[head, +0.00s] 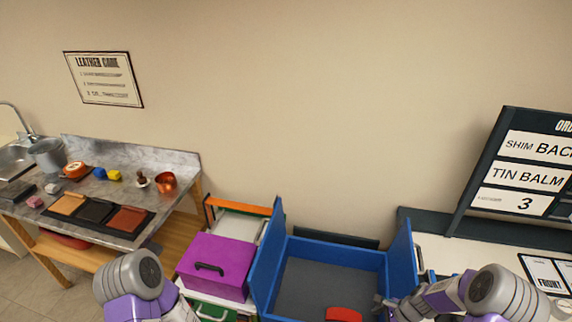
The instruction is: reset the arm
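My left arm (138,285) shows at the bottom left, in front of the purple box; its gripper is outside the picture. My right arm (490,292) comes in from the bottom right and reaches left. Its gripper (380,304) is at the right side of an open blue box (330,250), near a red object (343,314) on the box's grey floor. The gripper's fingers are small and partly cut off, so I cannot tell whether they are open or shut, or touch anything.
A purple box with a black handle (214,262) stands left of the blue box. A metal-topped bench (150,155) at the left holds leather swatches, coloured blocks and a copper pot. A dark order board (525,165) stands at the right above a white counter (480,250).

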